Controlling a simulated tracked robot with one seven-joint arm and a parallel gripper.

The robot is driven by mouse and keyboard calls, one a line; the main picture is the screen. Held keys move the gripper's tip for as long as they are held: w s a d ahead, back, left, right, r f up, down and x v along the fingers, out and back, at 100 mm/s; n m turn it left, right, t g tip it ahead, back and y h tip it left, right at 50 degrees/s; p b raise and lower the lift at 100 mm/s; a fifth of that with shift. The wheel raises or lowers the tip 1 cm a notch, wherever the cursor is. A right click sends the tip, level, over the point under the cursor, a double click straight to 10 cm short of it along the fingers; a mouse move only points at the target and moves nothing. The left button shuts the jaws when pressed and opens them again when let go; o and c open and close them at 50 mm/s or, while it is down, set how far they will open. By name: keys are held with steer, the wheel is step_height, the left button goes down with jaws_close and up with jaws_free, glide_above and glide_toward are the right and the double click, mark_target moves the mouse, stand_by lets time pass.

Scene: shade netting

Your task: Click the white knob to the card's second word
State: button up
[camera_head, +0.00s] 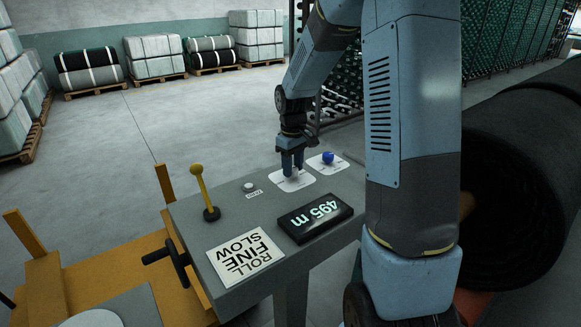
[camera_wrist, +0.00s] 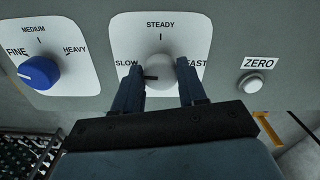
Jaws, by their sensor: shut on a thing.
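The white knob (camera_wrist: 160,68) sits on a white plate (camera_wrist: 124,33) marked SLOW at left, STEADY at top and FAST at right in the wrist view. Its dark pointer mark lies toward the left, on the SLOW side. My gripper (camera_wrist: 161,72) is shut on the white knob, one finger on each side; the fingers hide part of the plate. In the head view my gripper (camera_head: 292,168) reaches down onto that plate and mostly hides the knob. The card (camera_head: 245,256) lies on the grey panel and reads ROLL, FINE, SLOW from top to bottom.
A blue knob (camera_wrist: 39,72) with FINE, MEDIUM and HEAVY stands beside the white one. A ZERO button (camera_wrist: 252,84) is on the other side. A 495 m display (camera_head: 315,217) and a yellow-topped lever (camera_head: 203,190) stand on the panel. A dark roll (camera_head: 520,180) lies right.

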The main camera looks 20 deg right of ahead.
steer(key=shift+w+a+r+n, duration=0.1)
steer(key=shift+w+n, duration=0.05)
steer(key=shift+n, duration=0.35)
steer(key=o, duration=1.1)
steer(key=shift+c, duration=0.2)
step_height(320, 180, up, 14)
steer(key=shift+f, duration=0.2)
